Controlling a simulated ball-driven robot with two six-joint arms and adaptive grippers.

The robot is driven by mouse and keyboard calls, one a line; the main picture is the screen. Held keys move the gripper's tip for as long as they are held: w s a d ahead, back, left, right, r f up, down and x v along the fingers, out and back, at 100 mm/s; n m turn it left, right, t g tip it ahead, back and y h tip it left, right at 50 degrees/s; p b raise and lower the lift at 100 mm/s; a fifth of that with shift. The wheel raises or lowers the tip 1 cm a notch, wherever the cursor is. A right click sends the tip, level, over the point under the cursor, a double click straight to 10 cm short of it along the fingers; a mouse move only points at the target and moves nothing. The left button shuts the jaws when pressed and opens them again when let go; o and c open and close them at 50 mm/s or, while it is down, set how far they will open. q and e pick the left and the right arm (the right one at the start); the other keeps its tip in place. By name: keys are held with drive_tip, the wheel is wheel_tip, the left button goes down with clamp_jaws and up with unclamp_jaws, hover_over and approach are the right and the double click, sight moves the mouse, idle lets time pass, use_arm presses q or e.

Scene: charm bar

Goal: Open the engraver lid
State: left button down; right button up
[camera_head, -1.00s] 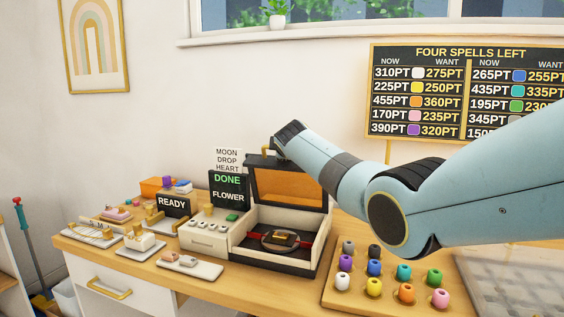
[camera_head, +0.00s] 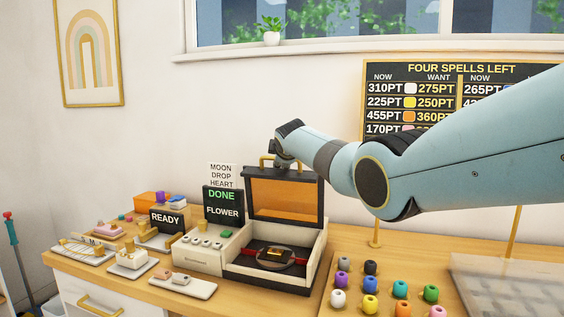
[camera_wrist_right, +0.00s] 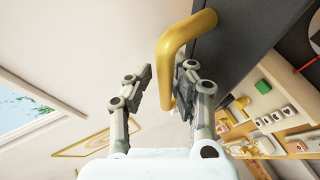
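The engraver (camera_head: 278,255) is a cream and black box on the desk. Its lid (camera_head: 285,197), black-framed with an amber window, stands raised and close to upright at the back. A gold handle (camera_head: 263,161) sits on the lid's top edge. My right gripper (camera_wrist_right: 165,80) is at this handle. In the right wrist view the gold bar (camera_wrist_right: 169,70) lies between the two fingers, with a gap on the left finger's side, so the gripper is open around it. In the head view my wrist hides most of the fingers. My left gripper is not in view.
A gold charm piece (camera_head: 275,252) lies inside the engraver. Left of it stand a button box (camera_head: 197,262), the DONE sign (camera_head: 222,207), the READY sign (camera_head: 167,219) and small trays (camera_head: 183,287). Several coloured beads (camera_head: 371,285) sit on a board at the right.

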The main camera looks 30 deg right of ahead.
drive_tip(key=shift+s+a, duration=0.15)
idle(0.4)
drive_tip(key=v, duration=1.1)
drive_tip(key=shift+s+a+r, duration=0.1)
drive_tip(key=shift+s+r, duration=0.1)
drive_tip(key=shift+s, duration=0.15)
